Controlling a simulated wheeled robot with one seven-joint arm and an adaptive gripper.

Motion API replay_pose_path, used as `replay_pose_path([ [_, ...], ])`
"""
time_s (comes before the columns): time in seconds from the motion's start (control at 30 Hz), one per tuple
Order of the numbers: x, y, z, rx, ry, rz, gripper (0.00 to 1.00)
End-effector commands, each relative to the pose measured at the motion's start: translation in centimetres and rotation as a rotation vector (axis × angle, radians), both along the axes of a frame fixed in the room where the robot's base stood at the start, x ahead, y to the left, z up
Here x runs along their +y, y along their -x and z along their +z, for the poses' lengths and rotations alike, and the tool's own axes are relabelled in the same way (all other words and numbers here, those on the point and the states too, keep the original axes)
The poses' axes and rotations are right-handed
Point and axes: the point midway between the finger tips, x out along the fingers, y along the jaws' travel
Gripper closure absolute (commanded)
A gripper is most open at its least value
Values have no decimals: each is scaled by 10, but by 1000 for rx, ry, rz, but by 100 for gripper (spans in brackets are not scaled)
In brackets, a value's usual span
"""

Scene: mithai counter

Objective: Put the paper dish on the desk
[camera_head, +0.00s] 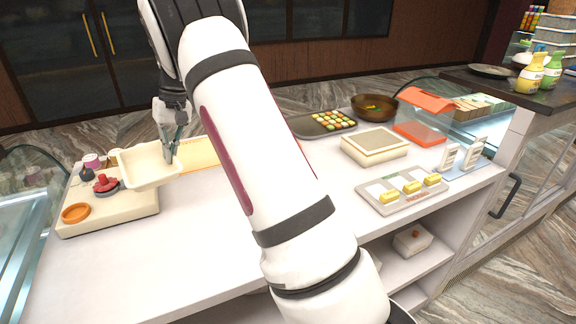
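The paper dish (145,174) is a cream, shallow, rectangular dish at the left. My gripper (170,155) points down at its right side and appears shut on its rim; the exact finger contact is small in view. The dish hangs a little tilted above the desk, over the right part of a cream board. The desk (190,245) is a white counter top running across the picture. My arm crosses the middle of the view and hides part of the desk.
The cream board (110,222) holds an orange bowl (76,213) and a red-topped item (105,184). A tray with yellow pieces (372,206), a cream box (374,158) and a dark sweets tray (298,127) stand right of my arm. The desk's front left is clear.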

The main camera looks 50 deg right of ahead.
Motion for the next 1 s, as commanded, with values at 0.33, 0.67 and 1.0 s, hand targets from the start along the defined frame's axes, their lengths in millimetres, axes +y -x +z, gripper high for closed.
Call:
replay_pose_path([
  [0.33,-44,91,-19,-11,-21,-360,100],
  [0.67,-60,199,-45,-6,-22,-695,100],
  [1.0,-52,291,-68,10,-9,-941,100],
])
